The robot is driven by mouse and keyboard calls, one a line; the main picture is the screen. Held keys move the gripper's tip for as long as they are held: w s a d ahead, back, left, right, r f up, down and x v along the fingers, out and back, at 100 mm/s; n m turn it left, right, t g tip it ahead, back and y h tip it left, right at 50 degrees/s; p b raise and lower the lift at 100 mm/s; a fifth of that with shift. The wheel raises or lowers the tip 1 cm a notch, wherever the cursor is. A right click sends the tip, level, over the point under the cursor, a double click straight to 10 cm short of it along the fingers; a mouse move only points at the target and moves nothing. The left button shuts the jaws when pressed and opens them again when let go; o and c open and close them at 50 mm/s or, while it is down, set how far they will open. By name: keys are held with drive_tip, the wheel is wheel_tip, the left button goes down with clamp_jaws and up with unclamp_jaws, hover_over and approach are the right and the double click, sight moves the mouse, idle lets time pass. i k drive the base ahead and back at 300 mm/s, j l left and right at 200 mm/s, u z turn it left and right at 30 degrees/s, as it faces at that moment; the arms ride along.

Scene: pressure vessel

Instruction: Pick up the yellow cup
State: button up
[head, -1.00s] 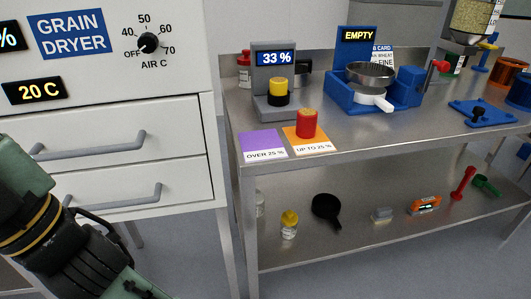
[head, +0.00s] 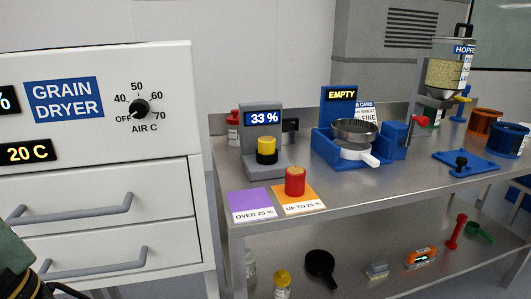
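A yellow cup (head: 266,146) stands upright in the grey meter (head: 263,117), its lower part inside a black ring or holder. The meter display reads 33 %. A red cup (head: 295,182) with a tan top stands in front of it, on the orange "UP TO 25 %" card (head: 300,204). A purple "OVER 25 %" card (head: 251,203) lies bare to its left. Only part of my arm shows at the lower left edge; my gripper is out of view.
The grain dryer (head: 100,180) stands left of the metal bench (head: 400,184). A blue device (head: 335,148) reading "EMPTY" holds a round pan, right of the meter. A yellow-capped jar (head: 282,278) and a black pan (head: 320,266) are on the lower shelf.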

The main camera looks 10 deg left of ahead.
sight(267, 144)
drive_tip(key=i+l+z, duration=0.15)
drive_tip(key=i+z, duration=0.25)
drive_tip(key=i+l+z, duration=0.1)
drive_tip(key=i+z, duration=0.2)
drive_tip(key=z, duration=0.15)
drive_tip(key=j, duration=0.75)
